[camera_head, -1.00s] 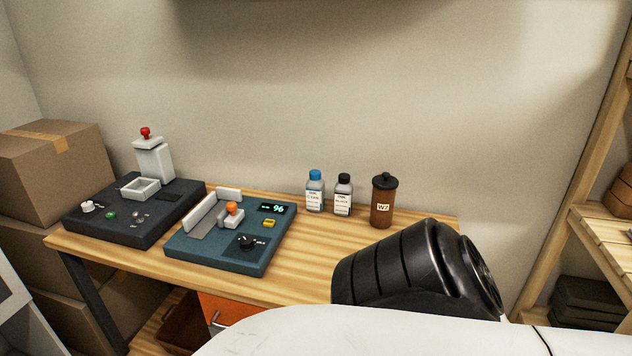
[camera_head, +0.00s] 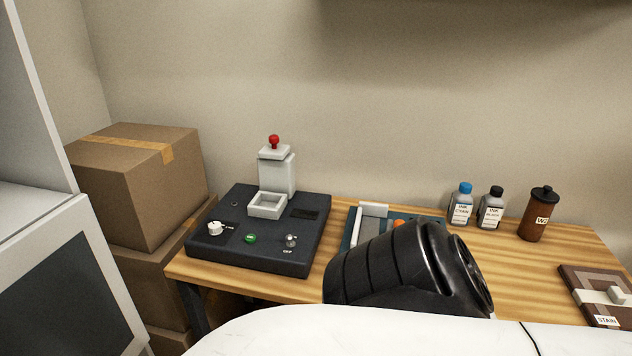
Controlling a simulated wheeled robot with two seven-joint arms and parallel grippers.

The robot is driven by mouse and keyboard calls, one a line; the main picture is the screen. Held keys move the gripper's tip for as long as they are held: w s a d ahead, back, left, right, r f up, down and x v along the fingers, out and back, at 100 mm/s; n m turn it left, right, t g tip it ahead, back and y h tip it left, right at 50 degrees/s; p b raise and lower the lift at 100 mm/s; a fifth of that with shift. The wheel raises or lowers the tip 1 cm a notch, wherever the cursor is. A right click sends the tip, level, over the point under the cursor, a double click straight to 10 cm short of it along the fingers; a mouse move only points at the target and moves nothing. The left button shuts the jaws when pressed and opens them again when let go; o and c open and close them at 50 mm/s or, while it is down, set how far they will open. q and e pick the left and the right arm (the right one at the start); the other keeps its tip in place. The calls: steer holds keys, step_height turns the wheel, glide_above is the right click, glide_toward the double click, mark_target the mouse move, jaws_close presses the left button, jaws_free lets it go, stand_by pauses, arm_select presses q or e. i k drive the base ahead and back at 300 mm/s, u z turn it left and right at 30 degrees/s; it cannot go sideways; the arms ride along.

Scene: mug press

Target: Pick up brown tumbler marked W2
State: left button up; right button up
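The brown tumbler (camera_head: 534,218) with a black lid stands upright at the back right of the wooden table. Its white label is partly turned away and reads "W" with a second character hard to make out. A black and white part of my own arm covers the lower middle of the view. Neither gripper shows, and nothing visible touches the tumbler.
Ink bottles with a blue cap (camera_head: 461,204) and a black cap (camera_head: 490,208) stand left of the tumbler. A dark press machine (camera_head: 262,255) is at the left. A brown sample board (camera_head: 590,292) lies front right. Cardboard boxes (camera_head: 140,190) stand left.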

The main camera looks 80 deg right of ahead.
mark_target(536, 215)
steer(key=z, duration=1.65)
